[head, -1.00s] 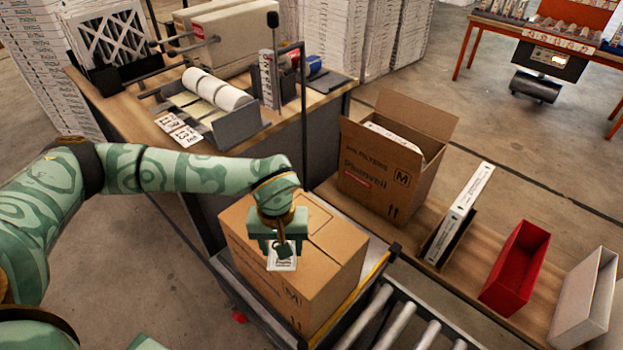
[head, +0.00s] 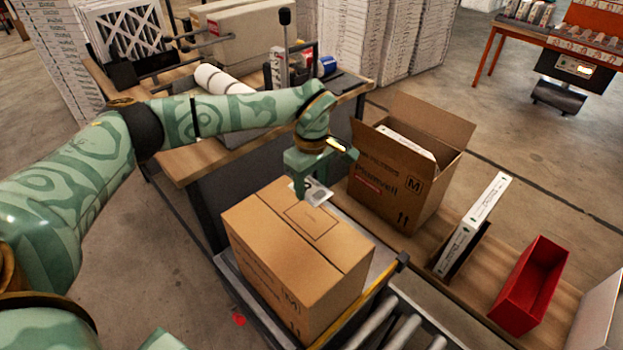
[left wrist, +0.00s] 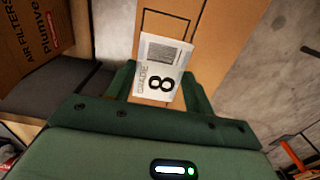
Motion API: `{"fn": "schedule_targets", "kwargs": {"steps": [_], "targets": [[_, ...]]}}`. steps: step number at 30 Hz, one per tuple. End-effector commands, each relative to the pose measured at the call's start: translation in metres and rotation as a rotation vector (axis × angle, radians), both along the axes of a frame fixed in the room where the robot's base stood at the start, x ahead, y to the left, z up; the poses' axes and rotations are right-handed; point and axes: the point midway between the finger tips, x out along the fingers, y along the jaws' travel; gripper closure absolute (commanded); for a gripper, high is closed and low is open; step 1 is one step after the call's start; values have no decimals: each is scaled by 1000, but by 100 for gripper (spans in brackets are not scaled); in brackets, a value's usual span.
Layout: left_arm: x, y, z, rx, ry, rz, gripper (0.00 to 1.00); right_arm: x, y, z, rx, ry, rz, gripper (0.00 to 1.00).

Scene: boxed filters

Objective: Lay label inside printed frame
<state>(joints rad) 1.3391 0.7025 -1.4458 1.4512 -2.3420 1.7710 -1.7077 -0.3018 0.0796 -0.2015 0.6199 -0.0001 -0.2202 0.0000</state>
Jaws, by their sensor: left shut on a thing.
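My left gripper (head: 318,190) is shut on a white label (head: 313,194), holding it above the closed cardboard box (head: 265,235). The printed frame (head: 312,222) is a dark rectangle on the box top, and in the head view it lies just below the label. In the left wrist view the label (left wrist: 160,65) shows a large "8" and a grey printed block, held between the green fingers. There it covers part of the printed frame (left wrist: 172,12), whose far end shows beyond it. Height above the box is hard to tell. My right gripper is not in view.
An open carton (head: 405,185) stands close to the right of the box. A boxed filter (head: 472,225), a red bin (head: 530,285) and roller rails (head: 400,335) are farther right and in front. A workbench (head: 200,165) with a label roll (head: 222,80) stands behind.

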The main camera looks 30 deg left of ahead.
Motion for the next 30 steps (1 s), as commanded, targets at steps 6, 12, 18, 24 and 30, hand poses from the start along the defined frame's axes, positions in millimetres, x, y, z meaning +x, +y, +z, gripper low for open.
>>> {"fn": "schedule_targets", "kwargs": {"steps": [6,12,18,24,30], "targets": [[-1,0,-37,1,7,-1,61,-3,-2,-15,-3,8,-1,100],[-1,0,-65,2,6,-2,61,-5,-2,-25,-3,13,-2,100],[-1,0,-84,1,4,-2,61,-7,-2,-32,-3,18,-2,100],[-1,0,-90,0,4,-2,61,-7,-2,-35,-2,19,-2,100],[-1,0,-91,1,3,-2,61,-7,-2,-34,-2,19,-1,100]]}}
